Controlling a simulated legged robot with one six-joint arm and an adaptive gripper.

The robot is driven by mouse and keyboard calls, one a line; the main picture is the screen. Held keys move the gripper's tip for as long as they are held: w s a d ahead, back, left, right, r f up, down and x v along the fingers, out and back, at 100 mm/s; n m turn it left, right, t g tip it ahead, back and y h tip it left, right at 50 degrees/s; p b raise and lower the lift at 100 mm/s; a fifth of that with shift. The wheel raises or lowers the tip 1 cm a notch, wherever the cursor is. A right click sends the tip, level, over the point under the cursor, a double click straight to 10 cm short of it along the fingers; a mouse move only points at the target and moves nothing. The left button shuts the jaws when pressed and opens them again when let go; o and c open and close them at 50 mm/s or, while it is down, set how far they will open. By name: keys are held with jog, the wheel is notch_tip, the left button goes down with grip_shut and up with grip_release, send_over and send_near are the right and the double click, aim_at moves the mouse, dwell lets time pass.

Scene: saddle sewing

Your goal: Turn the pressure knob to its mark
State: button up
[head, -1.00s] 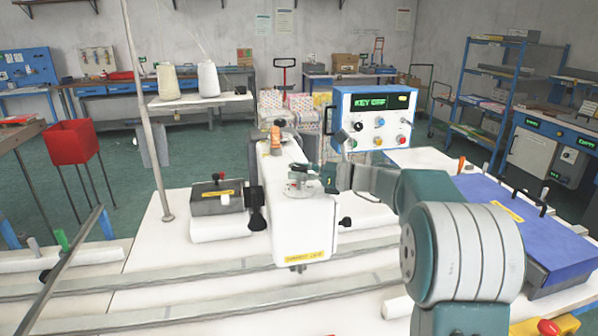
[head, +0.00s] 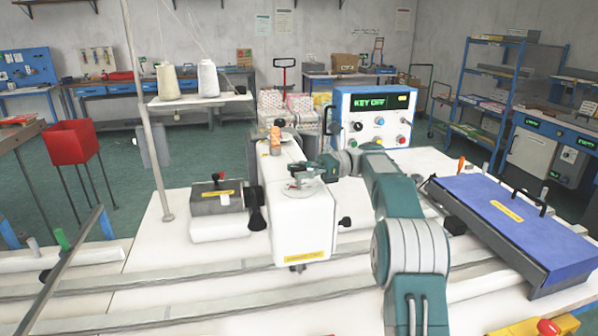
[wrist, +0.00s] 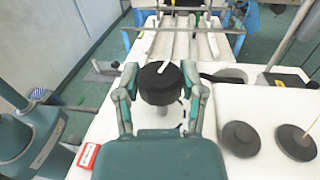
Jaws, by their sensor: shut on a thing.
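The pressure knob (wrist: 158,86) is a round black knob with a white pointer line on its top, seen in the wrist view. The line points up and slightly right in that view. My gripper (wrist: 160,92) has one finger on each side of the knob and is shut on it. Small dark ticks show beside the knob, but I cannot tell which is its mark. In the head view my gripper (head: 326,166) is at the top of the white sewing machine head (head: 303,225), and the knob cannot be made out there.
A blue-framed control box (head: 372,118) reading "KEY OFF" stands behind my arm. A grey box (head: 217,200) sits left of the machine. A blue-topped case (head: 515,225) lies at the right. A thread stand (head: 150,130) rises at the left. Long rails cross the white table in front.

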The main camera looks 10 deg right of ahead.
aim_at(298, 167)
jog(key=shift+w+r, duration=0.1)
jog(key=shift+r, duration=0.05)
jog(key=o, duration=1.2)
jog(key=shift+a, duration=0.1)
jog(key=shift+c, duration=0.2)
jog(key=shift+w+r, duration=0.1)
jog(key=shift+r, duration=4.7)
